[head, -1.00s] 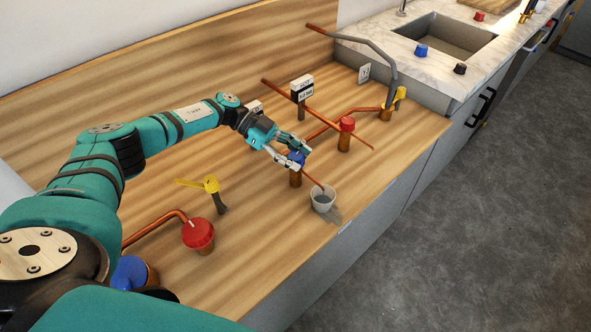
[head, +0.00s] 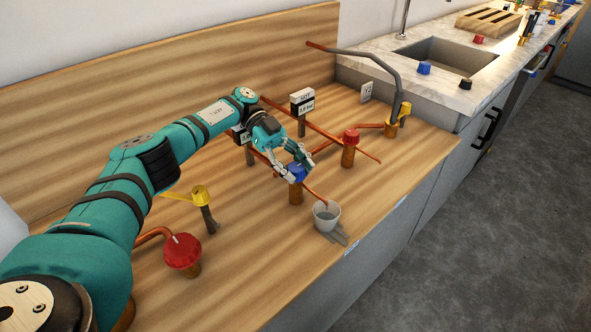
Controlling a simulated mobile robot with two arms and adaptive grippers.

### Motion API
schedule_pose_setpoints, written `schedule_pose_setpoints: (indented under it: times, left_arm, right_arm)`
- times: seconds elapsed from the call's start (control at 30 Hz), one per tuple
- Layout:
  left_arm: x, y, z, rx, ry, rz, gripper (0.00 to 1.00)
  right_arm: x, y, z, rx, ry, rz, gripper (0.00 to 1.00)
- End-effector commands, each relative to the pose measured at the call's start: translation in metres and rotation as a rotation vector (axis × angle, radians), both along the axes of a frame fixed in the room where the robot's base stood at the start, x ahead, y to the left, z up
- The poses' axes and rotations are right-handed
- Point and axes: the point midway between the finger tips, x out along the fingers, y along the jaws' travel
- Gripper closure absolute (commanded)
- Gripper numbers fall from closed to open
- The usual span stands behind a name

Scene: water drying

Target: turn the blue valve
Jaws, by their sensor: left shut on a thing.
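The blue valve (head: 296,173) is a blue knob on top of a short copper post (head: 296,194) near the front of the wooden counter. My left gripper (head: 298,171) comes down from above and is shut on the blue knob, with its fingers on either side. The fingers hide part of the knob. My right gripper does not show.
Red valves stand to the right (head: 351,137) and front left (head: 182,251). Yellow-handled valves stand at front left (head: 201,196) and near the sink (head: 403,110). A long copper pipe and a sign (head: 302,103) are behind the gripper. The counter right of the cup is clear.

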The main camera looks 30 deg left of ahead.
Motion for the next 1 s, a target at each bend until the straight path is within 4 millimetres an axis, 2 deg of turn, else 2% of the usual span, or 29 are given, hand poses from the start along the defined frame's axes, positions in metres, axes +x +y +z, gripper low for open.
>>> schedule_pose_setpoints:
  times: [0.17, 0.2, 0.37, 0.63, 0.73, 0.87, 1.0]
  left_arm:
    - [0.000, -0.001, 0.001, -0.002, -0.001, -0.002, 0.95]
    - [0.000, -0.001, 0.001, -0.003, -0.001, -0.001, 0.59]
    - [0.000, -0.001, 0.001, -0.002, 0.000, 0.000, 0.38]
    - [0.000, 0.000, 0.001, -0.001, -0.001, 0.001, 0.38]
    - [0.000, 0.000, 0.007, 0.000, -0.001, 0.001, 0.38]
    - [0.000, 0.000, 0.027, -0.002, -0.004, 0.000, 0.38]
    - [0.000, 0.000, 0.056, -0.002, -0.006, -0.001, 0.38]
  right_arm:
    - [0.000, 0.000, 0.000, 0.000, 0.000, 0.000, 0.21]
    - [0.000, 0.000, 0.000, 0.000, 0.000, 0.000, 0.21]
    - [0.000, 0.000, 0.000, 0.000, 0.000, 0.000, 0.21]
    - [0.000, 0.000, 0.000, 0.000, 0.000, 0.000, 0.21]
    - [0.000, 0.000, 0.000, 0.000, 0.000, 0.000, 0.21]
    - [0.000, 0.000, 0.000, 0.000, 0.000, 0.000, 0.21]
    - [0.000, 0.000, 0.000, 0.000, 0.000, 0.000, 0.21]
